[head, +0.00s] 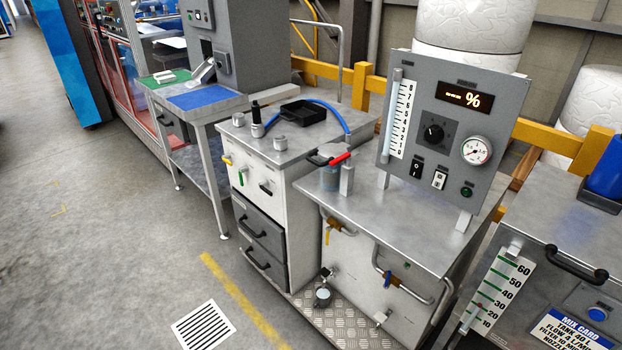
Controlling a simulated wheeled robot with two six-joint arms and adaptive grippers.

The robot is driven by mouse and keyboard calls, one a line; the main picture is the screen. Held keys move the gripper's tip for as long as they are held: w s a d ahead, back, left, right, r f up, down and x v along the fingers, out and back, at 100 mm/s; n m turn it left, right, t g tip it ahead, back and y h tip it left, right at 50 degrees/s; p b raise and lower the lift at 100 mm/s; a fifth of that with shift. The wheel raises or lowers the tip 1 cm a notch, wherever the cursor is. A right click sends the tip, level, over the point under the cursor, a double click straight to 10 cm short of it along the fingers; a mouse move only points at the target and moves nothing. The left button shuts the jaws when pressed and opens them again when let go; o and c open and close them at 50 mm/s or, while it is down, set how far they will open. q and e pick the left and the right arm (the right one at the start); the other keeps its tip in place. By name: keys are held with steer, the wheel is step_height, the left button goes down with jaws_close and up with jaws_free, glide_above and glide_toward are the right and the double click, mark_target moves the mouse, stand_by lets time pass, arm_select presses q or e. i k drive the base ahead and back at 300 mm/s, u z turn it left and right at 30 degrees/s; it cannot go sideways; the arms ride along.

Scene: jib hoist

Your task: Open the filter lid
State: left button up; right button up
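No part is plainly marked as the filter lid, so I cannot tell for sure which one it is. A small bluish see-through vessel (330,179) stands at the left end of the steel bench, with a black part and a red lever (340,159) over it. At the right, a grey tank cabinet (540,222) has a black bar handle (576,263) along its top front edge; its top looks shut. Neither of my grippers is in the head view.
A grey panel (452,165) with dials and a lit display stands on the steel bench (400,210). Pipes and valves (390,280) stick out from its front. A drawer cabinet (263,185) stands to its left.

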mark_target(328, 152)
steer(key=z, duration=0.75)
steer(key=i, duration=0.35)
steer(key=z, duration=0.05)
